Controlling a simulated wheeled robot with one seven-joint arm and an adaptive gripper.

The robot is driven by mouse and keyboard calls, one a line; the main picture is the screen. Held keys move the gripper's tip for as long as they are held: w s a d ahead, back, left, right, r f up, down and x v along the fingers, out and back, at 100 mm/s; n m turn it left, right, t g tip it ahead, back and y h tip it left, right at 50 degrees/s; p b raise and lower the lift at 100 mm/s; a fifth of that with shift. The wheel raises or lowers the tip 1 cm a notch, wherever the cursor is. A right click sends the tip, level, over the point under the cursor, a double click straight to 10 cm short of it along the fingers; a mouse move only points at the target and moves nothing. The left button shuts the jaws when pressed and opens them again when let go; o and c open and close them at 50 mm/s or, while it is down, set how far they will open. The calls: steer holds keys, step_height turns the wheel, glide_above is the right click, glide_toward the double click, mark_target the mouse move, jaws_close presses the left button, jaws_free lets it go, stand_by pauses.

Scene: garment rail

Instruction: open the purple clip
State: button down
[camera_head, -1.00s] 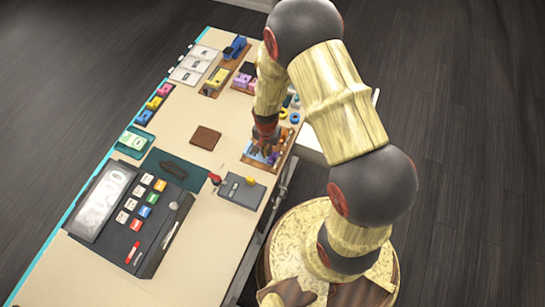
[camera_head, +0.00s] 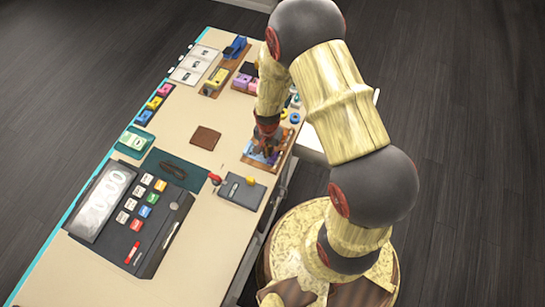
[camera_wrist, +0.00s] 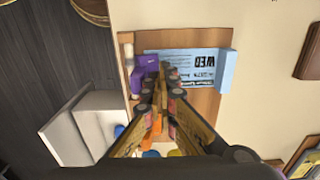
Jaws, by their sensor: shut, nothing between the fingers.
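The purple clip (camera_wrist: 148,66) sits on a brown wooden board (camera_wrist: 209,103), at the left end of a light blue printed card (camera_wrist: 185,60), in the wrist view. My gripper (camera_wrist: 158,72) is shut and empty, its fingertips close to the right side of the purple clip. I cannot tell whether they touch it. Part of the clip's lower side is hidden behind my fingers. In the head view my gripper (camera_head: 266,148) is over the board at the table's right edge and hides most of the clip.
A light blue block (camera_wrist: 227,71) stands at the card's right end. An orange piece (camera_wrist: 153,133) shows below my fingers. A grey box (camera_head: 242,191) and a dark till (camera_head: 130,220) stand nearer on the table. A brown square (camera_head: 206,138) lies left, with bare tabletop around it.

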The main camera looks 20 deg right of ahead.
steer(key=shift+s+d+f, duration=0.1)
steer(key=shift+s+d, duration=0.7)
steer(key=shift+s, duration=0.2)
steer(key=shift+s+d+f, duration=0.1)
steer(key=shift+s+d, duration=0.15)
steer(key=shift+s, duration=0.3)
steer(key=shift+s+d+f, duration=0.1)
steer(key=shift+s+d, duration=0.1)
steer(key=shift+s, duration=0.3)
steer(key=shift+s+d, duration=0.5)
steer(key=shift+d, duration=0.05)
steer(key=shift+w+d+r+p, duration=0.1)
steer(key=shift+d+r+p, duration=0.05)
steer(key=shift+r+p, duration=0.25)
steer(key=shift+w+d+r+p, duration=0.1)
steer(key=shift+r+p, duration=0.2)
steer(key=shift+r, duration=0.1)
step_height(320, 180, up, 8)
steer(key=p, duration=0.5)
steer(key=shift+d, duration=0.2)
steer(key=shift+w, duration=0.1)
